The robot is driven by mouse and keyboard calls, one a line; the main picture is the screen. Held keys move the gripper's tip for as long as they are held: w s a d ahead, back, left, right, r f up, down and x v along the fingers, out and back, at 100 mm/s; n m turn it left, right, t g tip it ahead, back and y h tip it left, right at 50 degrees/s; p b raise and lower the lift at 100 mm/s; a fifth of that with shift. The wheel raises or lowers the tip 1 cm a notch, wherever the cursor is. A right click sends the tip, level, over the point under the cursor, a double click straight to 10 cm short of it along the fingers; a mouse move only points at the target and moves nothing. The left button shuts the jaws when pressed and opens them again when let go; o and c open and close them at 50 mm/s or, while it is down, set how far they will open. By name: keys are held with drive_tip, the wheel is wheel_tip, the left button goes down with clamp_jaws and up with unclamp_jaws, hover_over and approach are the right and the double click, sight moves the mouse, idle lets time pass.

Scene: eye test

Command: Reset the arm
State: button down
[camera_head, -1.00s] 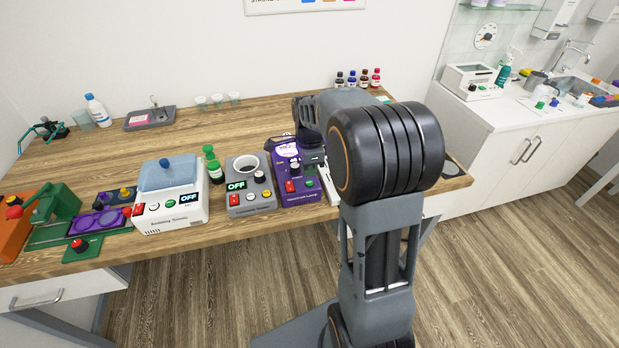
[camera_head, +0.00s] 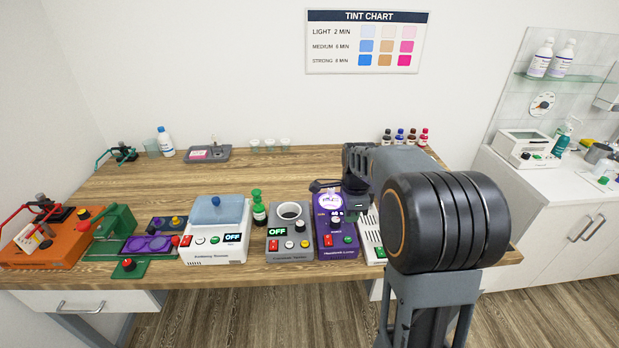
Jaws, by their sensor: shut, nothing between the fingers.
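My arm rises at the right of the head view, with a large black ribbed joint (camera_head: 445,222) close to the camera. A grey link runs back from it to a dark wrist (camera_head: 358,163) over the right part of the wooden bench. My gripper (camera_head: 318,186) shows as a small dark shape just left of and below the wrist, above the back of the purple lamp device (camera_head: 336,238). It is shut and empty. The finger detail is too small to make out, and the joint and link hide part of the arm.
Small bottles (camera_head: 400,136) stand behind the arm.

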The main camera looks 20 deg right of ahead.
drive_tip(key=shift+f+n, duration=0.1)
drive_tip(key=shift+n, duration=1.1)
drive_tip(key=n, duration=0.1)
drive_tip(key=s+f+n, duration=0.1)
drive_tip(key=n, duration=0.1)
drive_tip(key=s+n, duration=0.1)
drive_tip(key=n, duration=0.1)
drive_tip(key=shift+s+a+f, duration=0.15)
drive_tip(key=shift+s+a, duration=0.1)
drive_tip(key=shift+a, duration=0.15)
drive_tip(key=s+a+r+n+t, duration=0.2)
drive_tip(key=s+a+r+n, duration=0.1)
drive_tip(key=s+n, duration=0.3)
drive_tip(key=s+a+r+n+t, duration=0.2)
drive_tip(key=s+a+r+n, duration=0.1)
drive_tip(key=s+a+n, duration=0.2)
drive_tip(key=shift+s+a+r+n, duration=0.3)
drive_tip(key=shift+s+n, duration=0.6)
drive_tip(key=shift+s, duration=0.4)
idle(3.5)
